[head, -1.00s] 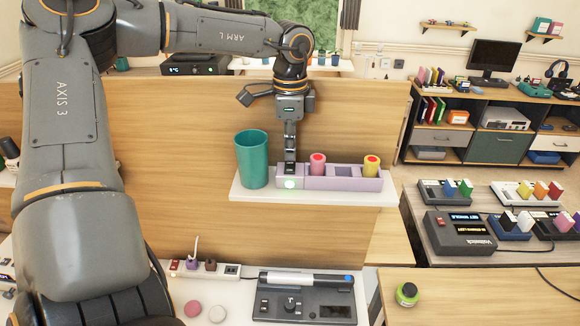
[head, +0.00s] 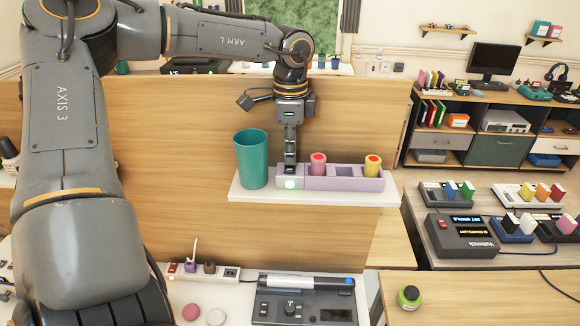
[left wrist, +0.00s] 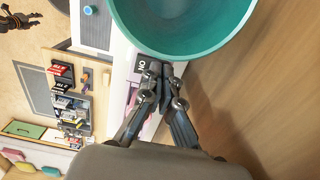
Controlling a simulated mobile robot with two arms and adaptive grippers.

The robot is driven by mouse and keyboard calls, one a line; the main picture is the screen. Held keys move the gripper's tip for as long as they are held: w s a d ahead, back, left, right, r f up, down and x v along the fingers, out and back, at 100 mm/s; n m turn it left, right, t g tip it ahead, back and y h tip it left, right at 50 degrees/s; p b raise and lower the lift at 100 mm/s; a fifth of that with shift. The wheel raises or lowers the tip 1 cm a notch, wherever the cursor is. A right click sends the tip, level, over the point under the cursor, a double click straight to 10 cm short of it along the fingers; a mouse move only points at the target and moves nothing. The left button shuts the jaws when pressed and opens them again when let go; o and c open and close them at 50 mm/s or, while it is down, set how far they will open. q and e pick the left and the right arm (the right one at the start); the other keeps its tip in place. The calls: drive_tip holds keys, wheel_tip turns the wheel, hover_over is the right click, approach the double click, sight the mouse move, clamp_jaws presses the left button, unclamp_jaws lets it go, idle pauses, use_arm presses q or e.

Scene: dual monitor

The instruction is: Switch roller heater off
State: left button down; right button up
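The lilac roller heater (head: 345,183) sits on a white wall shelf (head: 250,196). It holds a pink roller (head: 318,165) with a red top and a yellow roller (head: 371,168) with a red top; a slot between them looks empty. In the left wrist view, a dark switch (left wrist: 142,66) marked "ON" shows beside my fingertips. My left gripper (head: 290,168) points down at the heater's left end, fingers together with nothing held, touching or just above the switch area. It also shows in the left wrist view (left wrist: 164,72). My right gripper is out of view.
A teal cup (head: 251,158) stands on the shelf close to the left of my gripper, and it fills the top of the wrist view. A wooden panel (head: 180,150) is behind the shelf. Below are a power strip (head: 221,271) and a dark device (head: 300,302).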

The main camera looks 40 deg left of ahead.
use_arm(q)
drive_tip(key=shift+r+p, duration=1.35)
drive_tip(key=shift+r, duration=2.1)
